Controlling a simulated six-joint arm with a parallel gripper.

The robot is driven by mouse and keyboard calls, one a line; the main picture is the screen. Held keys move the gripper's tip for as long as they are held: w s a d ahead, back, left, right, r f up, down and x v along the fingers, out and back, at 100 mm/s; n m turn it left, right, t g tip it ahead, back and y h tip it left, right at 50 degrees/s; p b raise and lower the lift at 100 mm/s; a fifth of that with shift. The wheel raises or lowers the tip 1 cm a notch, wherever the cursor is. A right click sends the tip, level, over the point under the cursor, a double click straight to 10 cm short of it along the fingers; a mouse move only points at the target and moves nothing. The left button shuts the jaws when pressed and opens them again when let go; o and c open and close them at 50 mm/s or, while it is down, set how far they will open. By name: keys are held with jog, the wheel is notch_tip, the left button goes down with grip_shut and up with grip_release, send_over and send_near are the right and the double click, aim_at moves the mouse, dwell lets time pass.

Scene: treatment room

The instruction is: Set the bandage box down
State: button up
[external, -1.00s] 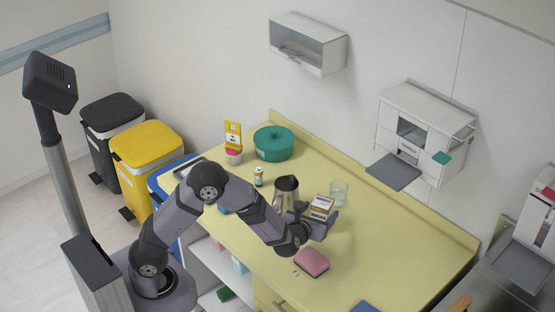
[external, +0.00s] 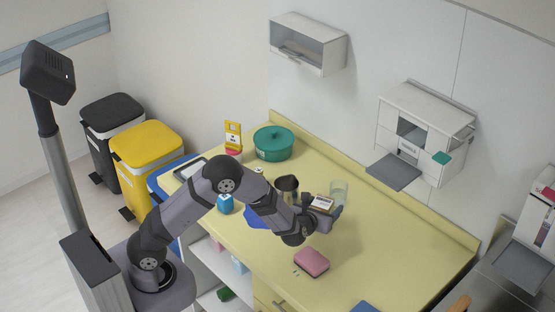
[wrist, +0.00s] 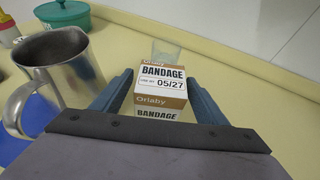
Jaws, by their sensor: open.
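The bandage box (external: 322,202) is a small brown and white carton on the yellow-green counter (external: 375,255). In the wrist view the bandage box (wrist: 161,76) stands upright, its label reading BANDAGE and 05/27. My gripper (external: 326,208) is open around it, with one blue-grey finger on each side. The wrist view shows my gripper (wrist: 160,88) with narrow gaps between the fingers and the box. The box's base is hidden, so its contact with the counter cannot be seen.
A metal pitcher (wrist: 62,65) stands close left of my gripper. A clear glass (external: 339,192) is just behind the box. A pink sponge-like block (external: 312,262) lies nearer the front edge. A teal lidded pot (external: 273,143) is at the back left. The counter's right part is mostly clear.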

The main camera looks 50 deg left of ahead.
jog(key=shift+x, duration=1.3)
jog(key=c, duration=1.3)
jog(key=shift+o, duration=0.2)
jog(key=shift+r, duration=0.1)
notch_tip(320, 180, up, 10)
